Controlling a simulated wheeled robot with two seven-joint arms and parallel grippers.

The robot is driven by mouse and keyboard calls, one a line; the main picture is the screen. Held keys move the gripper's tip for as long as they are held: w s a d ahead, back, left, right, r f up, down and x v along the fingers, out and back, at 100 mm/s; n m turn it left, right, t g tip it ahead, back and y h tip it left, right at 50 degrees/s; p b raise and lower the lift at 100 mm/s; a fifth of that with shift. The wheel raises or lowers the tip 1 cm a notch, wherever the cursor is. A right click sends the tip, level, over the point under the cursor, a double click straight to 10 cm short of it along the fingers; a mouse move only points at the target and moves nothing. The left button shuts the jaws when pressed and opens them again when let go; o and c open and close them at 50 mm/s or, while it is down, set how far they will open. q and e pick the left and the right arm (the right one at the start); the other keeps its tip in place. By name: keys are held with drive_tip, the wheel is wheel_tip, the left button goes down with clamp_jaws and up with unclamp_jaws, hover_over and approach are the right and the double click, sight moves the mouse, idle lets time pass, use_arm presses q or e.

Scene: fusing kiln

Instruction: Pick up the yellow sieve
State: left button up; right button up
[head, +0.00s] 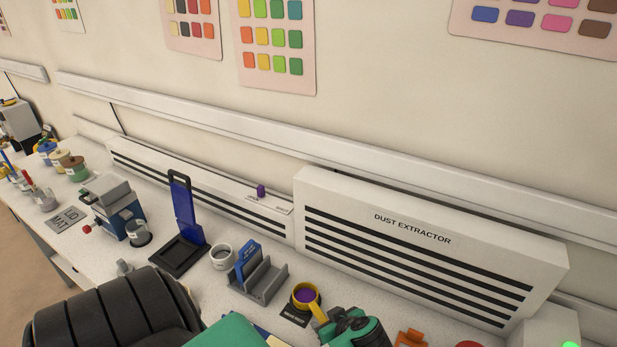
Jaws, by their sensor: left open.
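The yellow sieve (306,285) is a round yellow cup shape with purple inside. It sits on a dark labelled pad (291,317) on the bench, in the lower middle of the head view. Its yellow handle slants down and to the right, towards my left gripper (352,325). The gripper is dark and teal, low in the picture, just right of the handle, and is open. Its fingertips are hard to make out, and I cannot tell whether it touches the handle. My right gripper is not in view.
A grey slotted rack (262,284) with a blue card stands left of the sieve, near a white mug (221,256) and a blue-and-black stand (184,215). The white dust extractor (425,250) rises behind. An orange item (411,338) lies to the right.

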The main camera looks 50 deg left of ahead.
sight(322, 317)
use_arm(q)
drive_tip(key=p+x, duration=0.1)
drive_tip(key=x, duration=0.3)
drive_tip(key=shift+a+r, duration=0.15)
drive_tip(key=shift+c, duration=1.3)
clamp_jaws()
drive_tip(key=shift+r, duration=0.1)
